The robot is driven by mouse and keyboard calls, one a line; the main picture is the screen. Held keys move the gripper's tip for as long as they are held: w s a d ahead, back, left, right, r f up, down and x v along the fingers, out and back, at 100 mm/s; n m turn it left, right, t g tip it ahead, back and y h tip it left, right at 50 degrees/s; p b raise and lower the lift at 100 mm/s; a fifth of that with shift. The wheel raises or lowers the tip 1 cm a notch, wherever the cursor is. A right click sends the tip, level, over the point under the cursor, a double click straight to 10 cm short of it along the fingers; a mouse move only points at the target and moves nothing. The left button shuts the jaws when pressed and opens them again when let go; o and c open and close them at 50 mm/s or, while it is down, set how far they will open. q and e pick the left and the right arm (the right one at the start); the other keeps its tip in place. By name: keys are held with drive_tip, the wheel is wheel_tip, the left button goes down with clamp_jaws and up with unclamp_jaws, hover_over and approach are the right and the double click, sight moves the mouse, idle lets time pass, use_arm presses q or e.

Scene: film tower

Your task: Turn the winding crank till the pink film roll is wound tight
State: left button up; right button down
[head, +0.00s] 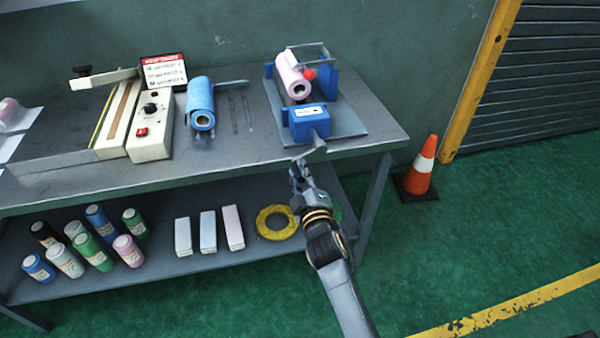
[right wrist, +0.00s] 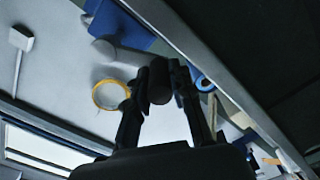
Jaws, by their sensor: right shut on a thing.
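The pink film roll (head: 290,74) lies on the blue winder (head: 330,77) at the right end of the table. A blue box (head: 308,121) stands at the winder's front. The grey winding crank (head: 318,150) sticks out from that box past the table's front edge. My right gripper (head: 299,172) is at the crank's outer end. In the right wrist view its fingers are shut on the dark crank handle (right wrist: 159,80), and the grey crank arm (right wrist: 118,54) runs from it towards the blue box. The fingers partly hide the handle. My left gripper is not in view.
A blue roll (head: 201,103) and a sealer with a black dial (head: 150,118) stand left of the winder. An orange cone (head: 421,165) stands right of the table.

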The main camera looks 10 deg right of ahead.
drive_tip(key=c, duration=1.2)
unclamp_jaws()
drive_tip(key=shift+a, duration=0.1)
drive_tip(key=shift+o, duration=0.2)
drive_tip(key=s, duration=1.2)
drive_tip(key=shift+d, duration=0.25)
